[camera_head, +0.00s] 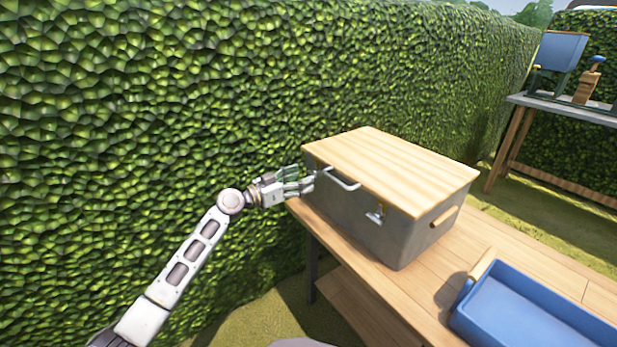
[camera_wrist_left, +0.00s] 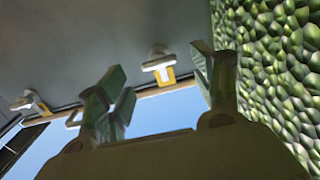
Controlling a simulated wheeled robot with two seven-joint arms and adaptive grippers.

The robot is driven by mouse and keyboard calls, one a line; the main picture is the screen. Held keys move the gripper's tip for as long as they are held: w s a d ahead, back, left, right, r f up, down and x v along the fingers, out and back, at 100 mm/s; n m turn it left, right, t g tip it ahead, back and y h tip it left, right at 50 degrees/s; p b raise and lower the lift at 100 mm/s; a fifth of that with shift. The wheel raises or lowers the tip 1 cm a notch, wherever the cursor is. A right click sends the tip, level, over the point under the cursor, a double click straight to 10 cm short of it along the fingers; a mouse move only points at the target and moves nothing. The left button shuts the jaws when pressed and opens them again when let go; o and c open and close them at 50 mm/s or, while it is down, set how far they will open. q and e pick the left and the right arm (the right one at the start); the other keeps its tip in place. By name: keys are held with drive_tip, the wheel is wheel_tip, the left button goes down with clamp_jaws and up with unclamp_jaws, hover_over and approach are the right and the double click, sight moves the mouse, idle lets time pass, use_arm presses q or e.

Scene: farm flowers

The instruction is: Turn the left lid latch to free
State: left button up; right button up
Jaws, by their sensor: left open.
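The grey box (camera_head: 365,215) with a wooden lid (camera_head: 395,165) stands on the wooden table. My left gripper (camera_head: 309,181) is at the left end of its front wall, with its fingers open. The left lid latch (camera_wrist_left: 160,66), a pale knob with a yellow plate, shows between the two fingers in the left wrist view. I cannot tell whether they touch it. In the head view the gripper largely hides this latch. The right latch (camera_head: 377,214) is clear, and also shows in the left wrist view (camera_wrist_left: 34,103). My right gripper is not in view.
A metal handle (camera_head: 342,181) sticks out from the box front between the latches. A blue tray (camera_head: 535,318) lies on the table (camera_head: 455,262) to the right. A tall hedge (camera_head: 150,110) runs close behind the box and left arm. A second table (camera_head: 570,108) stands far right.

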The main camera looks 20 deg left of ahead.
sight(314, 174)
use_arm(q)
drive_tip(key=shift+x, duration=1.8)
drive_tip(key=shift+c, duration=0.5)
drive_tip(key=c, duration=0.9)
drive_tip(key=shift+c, duration=0.2)
